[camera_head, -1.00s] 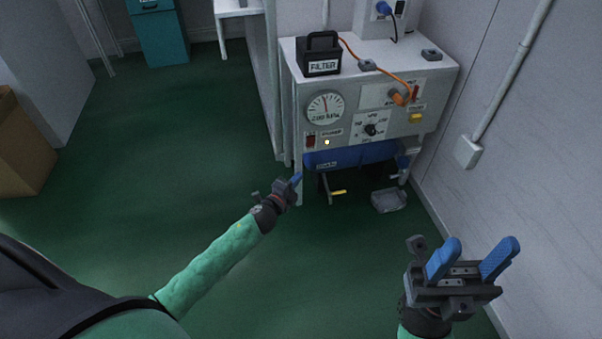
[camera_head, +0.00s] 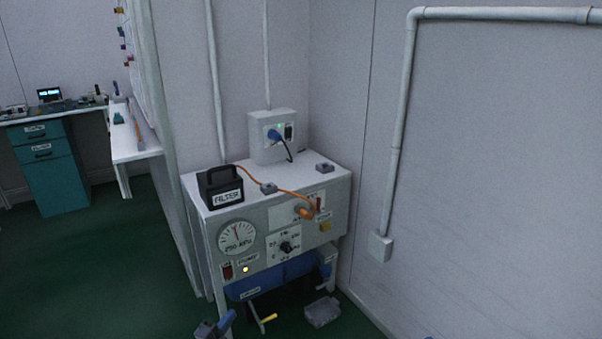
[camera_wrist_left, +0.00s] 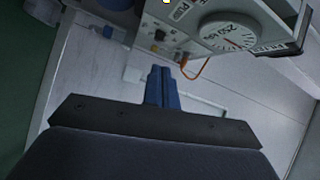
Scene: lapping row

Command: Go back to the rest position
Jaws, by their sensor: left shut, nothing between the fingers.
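My left gripper (camera_head: 218,324) shows at the bottom edge of the head view, in front of the lower left of the grey machine cabinet (camera_head: 262,226). Its blue fingers are together, with nothing between them; in the left wrist view the shut fingers (camera_wrist_left: 162,90) point toward the cabinet, apart from it as far as I can tell. Only a tiny blue tip, apparently of my right gripper (camera_head: 430,337), shows at the bottom edge of the head view. The rest of it is out of frame.
The cabinet carries a black filter box (camera_head: 220,187), a gauge (camera_head: 237,237), an orange cable and a blue tank (camera_head: 272,276) below. A grey tray (camera_head: 322,312) is on the floor. A wall pipe (camera_head: 397,150) runs at right. Green floor is open at left.

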